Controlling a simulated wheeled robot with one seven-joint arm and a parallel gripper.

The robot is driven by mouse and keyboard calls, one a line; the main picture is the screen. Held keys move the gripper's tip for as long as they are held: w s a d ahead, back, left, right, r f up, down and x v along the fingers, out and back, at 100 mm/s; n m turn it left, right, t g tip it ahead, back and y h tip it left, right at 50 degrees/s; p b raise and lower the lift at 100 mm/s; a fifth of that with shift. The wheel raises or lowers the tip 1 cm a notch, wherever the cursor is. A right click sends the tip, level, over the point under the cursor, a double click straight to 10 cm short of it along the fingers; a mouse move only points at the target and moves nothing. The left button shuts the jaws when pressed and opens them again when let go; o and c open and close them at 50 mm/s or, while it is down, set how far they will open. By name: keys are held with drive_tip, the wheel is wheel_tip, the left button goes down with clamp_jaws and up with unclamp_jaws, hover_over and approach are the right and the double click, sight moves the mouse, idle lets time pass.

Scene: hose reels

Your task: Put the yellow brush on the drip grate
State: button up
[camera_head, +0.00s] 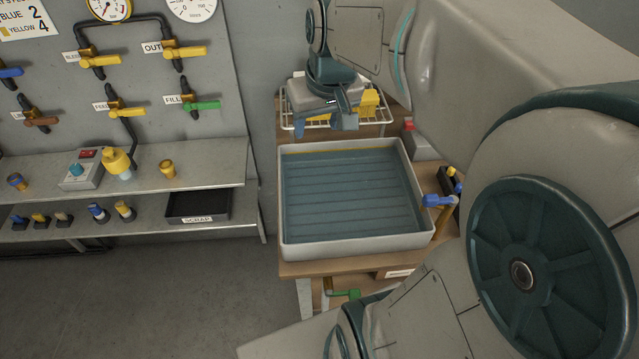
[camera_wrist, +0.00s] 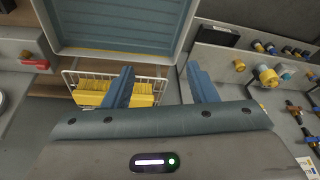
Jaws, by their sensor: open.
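The drip grate, a white wire rack (camera_head: 386,122), stands behind the large basin; it also shows in the wrist view (camera_wrist: 69,78). A yellow object (camera_head: 370,103), which looks like the yellow brush, lies on the rack, partly hidden behind my gripper. In the wrist view the yellow piece (camera_wrist: 98,98) lies in the rack, partly behind the left finger. My gripper (camera_head: 323,124) is over the rack in the head view, its fingers apart with nothing between them (camera_wrist: 160,72). Whether a finger touches the yellow object I cannot tell.
The grey basin (camera_head: 284,225) with a blue ribbed inside fills the bench in front of the rack. A blue-handled tap (camera_head: 436,201) stands at its right. A grey box with a red top (camera_head: 417,142) is beside it. Shelves (camera_head: 215,176) with valves and fittings line the left.

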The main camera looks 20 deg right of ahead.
drive_tip(key=s+a+f, duration=0.4)
drive_tip(key=s+f, duration=0.1)
drive_tip(key=s, duration=0.6)
drive_tip(key=shift+s+f, duration=0.15)
drive_tip(key=shift+f, duration=0.05)
